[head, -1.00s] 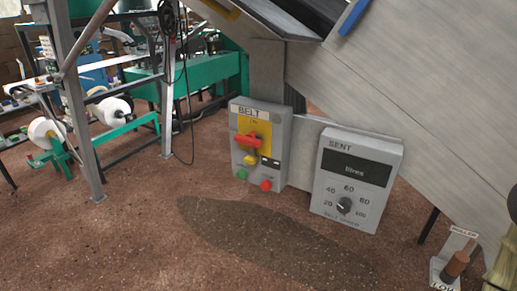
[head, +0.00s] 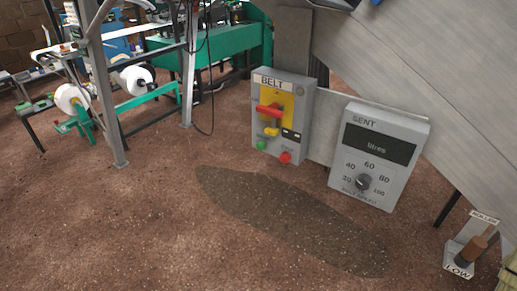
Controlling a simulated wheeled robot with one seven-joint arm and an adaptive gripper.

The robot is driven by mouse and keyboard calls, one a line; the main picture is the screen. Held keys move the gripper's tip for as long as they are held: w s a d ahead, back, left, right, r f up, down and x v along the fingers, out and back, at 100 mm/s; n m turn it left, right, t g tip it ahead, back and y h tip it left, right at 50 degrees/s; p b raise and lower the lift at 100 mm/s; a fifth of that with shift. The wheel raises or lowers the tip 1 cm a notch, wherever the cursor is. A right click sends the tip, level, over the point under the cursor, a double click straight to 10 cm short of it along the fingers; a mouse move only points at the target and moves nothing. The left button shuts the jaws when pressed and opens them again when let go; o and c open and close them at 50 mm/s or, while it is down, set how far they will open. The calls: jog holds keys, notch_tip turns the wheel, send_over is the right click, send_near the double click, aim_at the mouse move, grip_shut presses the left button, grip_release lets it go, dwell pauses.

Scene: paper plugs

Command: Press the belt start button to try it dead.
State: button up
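The BELT control box (head: 284,112) is a grey box on the machine's side, in the middle of the head view. Its green button (head: 261,145) sits at the lower left of the box's face, and a red button (head: 286,158) sits at the lower right. Above them is a red rotary handle (head: 269,109) on a yellow plate, with a yellow piece (head: 271,132) hanging just under it. The small lettering over the buttons is too blurred to read surely. My gripper is not in view.
A SENT panel (head: 378,157) with a dark "litres" display and a dial (head: 362,182) is right of the box. A ROLLER lever (head: 471,249) stands at lower right. A green-framed machine (head: 205,62) is behind left. The brown floor (head: 140,230) in front is open, with a dark patch.

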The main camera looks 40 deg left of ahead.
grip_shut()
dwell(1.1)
